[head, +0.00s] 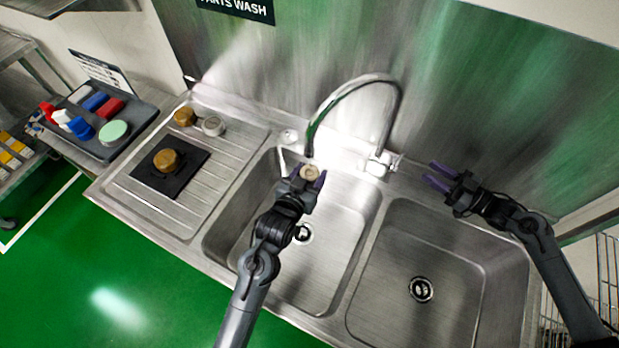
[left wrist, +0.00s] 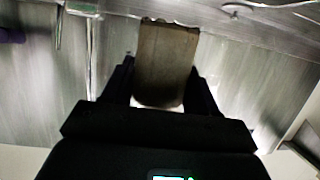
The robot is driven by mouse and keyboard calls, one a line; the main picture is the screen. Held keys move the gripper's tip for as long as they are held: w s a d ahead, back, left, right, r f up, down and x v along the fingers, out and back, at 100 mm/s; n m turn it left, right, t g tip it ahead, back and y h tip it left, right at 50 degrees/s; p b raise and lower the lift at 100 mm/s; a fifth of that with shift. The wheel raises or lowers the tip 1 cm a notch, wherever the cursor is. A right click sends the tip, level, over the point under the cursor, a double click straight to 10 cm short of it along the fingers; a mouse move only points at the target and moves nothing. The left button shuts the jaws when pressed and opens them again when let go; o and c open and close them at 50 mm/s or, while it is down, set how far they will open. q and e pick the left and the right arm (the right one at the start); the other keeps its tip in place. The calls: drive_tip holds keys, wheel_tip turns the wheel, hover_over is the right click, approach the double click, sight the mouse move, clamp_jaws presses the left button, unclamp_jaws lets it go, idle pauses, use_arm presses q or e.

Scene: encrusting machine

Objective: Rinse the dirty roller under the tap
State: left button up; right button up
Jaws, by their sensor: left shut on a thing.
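My left gripper (head: 308,179) is shut on a roller (head: 310,172), just below the end of the tap (head: 311,140) and above the left basin (head: 330,255). In the left wrist view the roller (left wrist: 167,62) is brownish and smeared, held between the two dark fingers. I cannot make out running water. My right gripper (head: 436,176) is open and empty, near the back wall to the right of the tap. Its purple finger also shows at the left edge of the left wrist view (left wrist: 11,35).
On the drainboard (head: 225,165) sit a brown roller (head: 184,117), a greyish ring-like part (head: 213,126) and a brown roller on a black mat (head: 140,176). A dark tray (head: 140,118) of brushes and coloured items stands at left. The right basin (head: 450,315) is empty.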

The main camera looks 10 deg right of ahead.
idle(0.3)
drive_tip(key=c, duration=0.6)
drive_tip(key=shift+a+r, duration=0.25)
clamp_jaws()
drive_tip(key=s+a+r+n+t+h, duration=0.2)
drive_tip(key=s+r+n+t+h, duration=0.25)
drive_tip(key=r+t+h, duration=0.2)
drive_tip(key=s+a+f+n+g+y, duration=0.1)
drive_tip(key=s+a+f+n+g, duration=0.1)
drive_tip(key=s+f+n, duration=0.5)
drive_tip(key=w+a+n, duration=0.2)
drive_tip(key=w, duration=1.3)
drive_tip(key=shift+a+f, duration=0.2)
drive_tip(key=shift+a, duration=0.05)
